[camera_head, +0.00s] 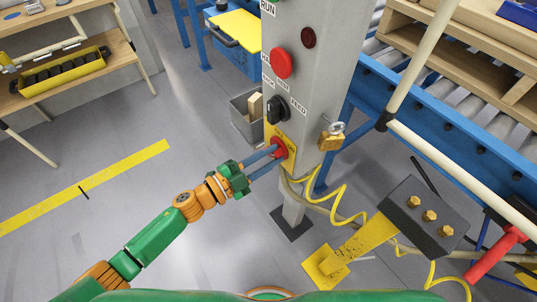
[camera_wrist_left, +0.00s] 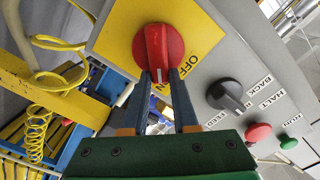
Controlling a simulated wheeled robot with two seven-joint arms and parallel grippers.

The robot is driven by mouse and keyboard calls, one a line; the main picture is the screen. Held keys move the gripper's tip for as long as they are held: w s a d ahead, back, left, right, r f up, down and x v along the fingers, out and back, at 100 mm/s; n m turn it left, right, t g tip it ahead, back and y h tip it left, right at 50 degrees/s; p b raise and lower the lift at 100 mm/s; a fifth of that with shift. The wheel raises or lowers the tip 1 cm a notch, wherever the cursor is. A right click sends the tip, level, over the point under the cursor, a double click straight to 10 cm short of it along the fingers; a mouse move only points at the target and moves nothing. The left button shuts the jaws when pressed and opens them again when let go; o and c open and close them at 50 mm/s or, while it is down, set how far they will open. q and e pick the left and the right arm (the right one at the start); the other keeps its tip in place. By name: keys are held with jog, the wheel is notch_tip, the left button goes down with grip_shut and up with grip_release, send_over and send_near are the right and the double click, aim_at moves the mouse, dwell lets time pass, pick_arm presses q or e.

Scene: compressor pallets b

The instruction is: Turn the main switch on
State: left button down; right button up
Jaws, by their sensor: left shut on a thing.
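The main switch is a red rotary knob (camera_head: 280,148) on a yellow plate (camera_head: 289,138) low on the grey control post. In the left wrist view the knob (camera_wrist_left: 158,45) has a raised grip bar with a white mark pointing down the picture, between my fingers. "OFF" is printed at the knob's lower right; lettering below the mark is partly hidden. My left gripper (camera_head: 274,157) reaches in from the left and is shut on the knob, with its blue fingers (camera_wrist_left: 160,76) on both sides of the grip bar. My right gripper is not in view.
The grey post (camera_head: 328,65) carries a black selector knob (camera_head: 276,108), a red button (camera_head: 281,64) and a brass padlock (camera_head: 331,138). A yellow cable (camera_head: 345,217) hangs below. A black box on a yellow pedal stand (camera_head: 424,216) and a blue roller conveyor (camera_head: 455,125) stand right.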

pick_arm(q)
jog(key=shift+s+d+f+m+b, duration=0.15)
jog(key=shift+f+m+b, duration=0.15)
jog(key=shift+m, duration=0.75)
jog(key=shift+s+f+m+b, duration=0.1)
jog(key=shift+f+m+b, duration=0.2)
jog(key=shift+m, duration=0.75)
jog(key=c, duration=0.7)
grip_release()
jog(key=shift+r, duration=0.1)
jog(key=v, duration=0.7)
jog(key=shift+b, duration=0.35)
